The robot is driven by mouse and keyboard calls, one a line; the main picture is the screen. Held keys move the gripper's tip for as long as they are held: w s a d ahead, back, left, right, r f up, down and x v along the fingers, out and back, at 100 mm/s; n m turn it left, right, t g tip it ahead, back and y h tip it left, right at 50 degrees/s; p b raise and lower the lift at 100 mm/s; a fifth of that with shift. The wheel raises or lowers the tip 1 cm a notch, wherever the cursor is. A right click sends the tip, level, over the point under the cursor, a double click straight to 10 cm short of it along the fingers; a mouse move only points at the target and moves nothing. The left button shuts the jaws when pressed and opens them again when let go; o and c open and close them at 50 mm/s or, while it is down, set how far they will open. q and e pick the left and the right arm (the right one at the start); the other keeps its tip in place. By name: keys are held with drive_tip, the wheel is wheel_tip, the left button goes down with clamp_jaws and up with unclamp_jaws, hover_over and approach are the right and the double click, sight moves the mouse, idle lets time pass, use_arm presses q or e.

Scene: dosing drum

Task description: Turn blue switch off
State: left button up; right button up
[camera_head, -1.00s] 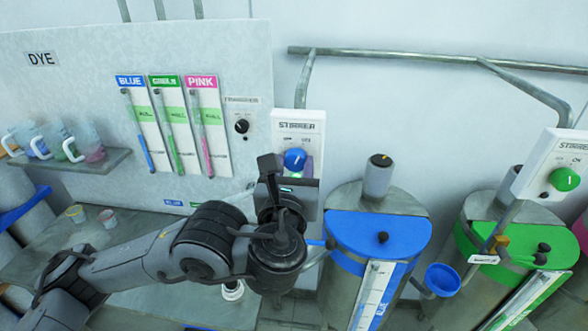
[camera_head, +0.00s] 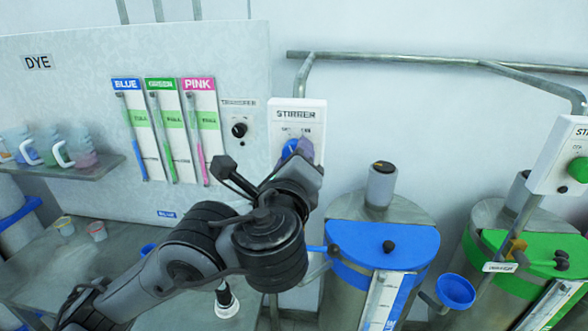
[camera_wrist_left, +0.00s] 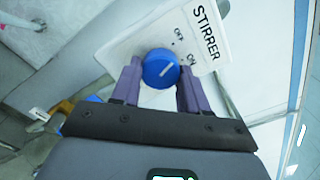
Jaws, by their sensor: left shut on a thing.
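The blue switch is a round blue knob (camera_head: 289,149) on the white stirrer box (camera_head: 297,112) above the blue drum. It also shows in the left wrist view, as a blue knob (camera_wrist_left: 161,69) with a pale pointer line, on the stirrer box (camera_wrist_left: 120,48) marked OFF and ON. The pointer line slants toward the ON side. My left gripper (camera_wrist_left: 156,84) has one finger on each side of the knob and is shut on it. In the head view my left gripper (camera_head: 300,158) partly covers the knob. My right gripper is not in view.
The blue drum (camera_head: 378,245) stands below and right of the stirrer box. A green drum (camera_head: 500,240) and a second stirrer box (camera_head: 560,150) with a green knob are at the right. A dye board (camera_head: 60,110) and a shelf of jugs (camera_head: 90,168) are at the left.

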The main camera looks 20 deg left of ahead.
use_arm(q)
drive_tip(key=shift+n+b, duration=0.5)
drive_tip(key=shift+n, duration=0.4)
drive_tip(key=o, duration=1.1)
drive_tip(key=shift+c, duration=0.2)
drive_tip(key=v, duration=1.1)
drive_tip(key=shift+p, duration=0.35)
drive_tip(key=shift+w+f, duration=0.1)
